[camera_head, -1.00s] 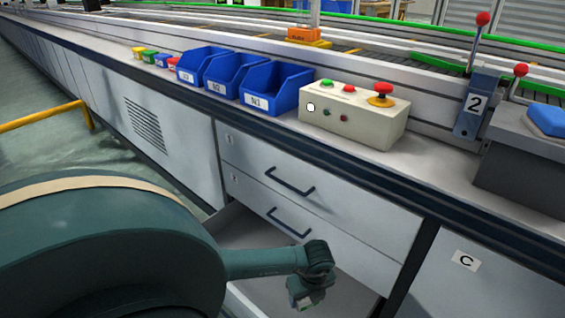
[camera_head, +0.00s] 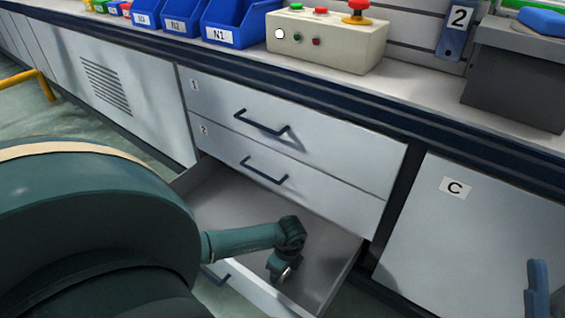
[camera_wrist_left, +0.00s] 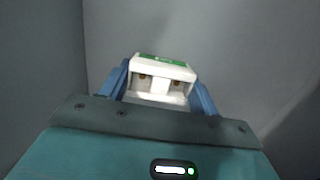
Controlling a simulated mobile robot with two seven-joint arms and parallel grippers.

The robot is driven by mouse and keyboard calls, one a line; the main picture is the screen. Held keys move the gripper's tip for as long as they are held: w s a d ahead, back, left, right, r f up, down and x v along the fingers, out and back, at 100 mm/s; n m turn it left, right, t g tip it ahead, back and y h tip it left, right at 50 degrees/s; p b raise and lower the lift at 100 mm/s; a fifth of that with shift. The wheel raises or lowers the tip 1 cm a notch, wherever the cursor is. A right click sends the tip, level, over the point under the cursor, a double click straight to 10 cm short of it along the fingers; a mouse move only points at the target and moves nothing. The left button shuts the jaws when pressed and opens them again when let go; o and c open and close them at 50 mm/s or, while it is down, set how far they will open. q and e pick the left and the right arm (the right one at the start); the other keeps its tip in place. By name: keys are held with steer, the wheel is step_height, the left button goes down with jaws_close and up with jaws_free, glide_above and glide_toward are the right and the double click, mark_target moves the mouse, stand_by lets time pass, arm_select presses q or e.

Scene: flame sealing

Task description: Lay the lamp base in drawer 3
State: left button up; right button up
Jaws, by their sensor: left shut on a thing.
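The lamp base (camera_wrist_left: 160,82) is a small white block with a green top label and two dark recesses. My left gripper (camera_head: 286,272) is shut on it, with its blue fingers on either side in the left wrist view (camera_wrist_left: 163,90). The third drawer (camera_head: 220,205), below the drawers marked 1 and 2, is pulled open; its own number is not visible. My left arm reaches over its front into the grey interior, gripper pointing down. Whether the base touches the drawer floor cannot be told.
Drawer 1 (camera_head: 330,145) and drawer 2 (camera_head: 325,185) above are shut. Door C (camera_head: 470,235) is shut at the right. A control box (camera_head: 335,42) and blue bins (camera_head: 232,25) stand on the bench top. The visible drawer floor around the gripper looks empty.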

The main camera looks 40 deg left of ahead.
arm_select(q)
steer(key=shift+f, duration=0.15)
steer(key=o, duration=0.5)
steer(key=shift+f, duration=0.1)
steer(key=o, duration=0.5)
steer(key=shift+c, duration=0.2)
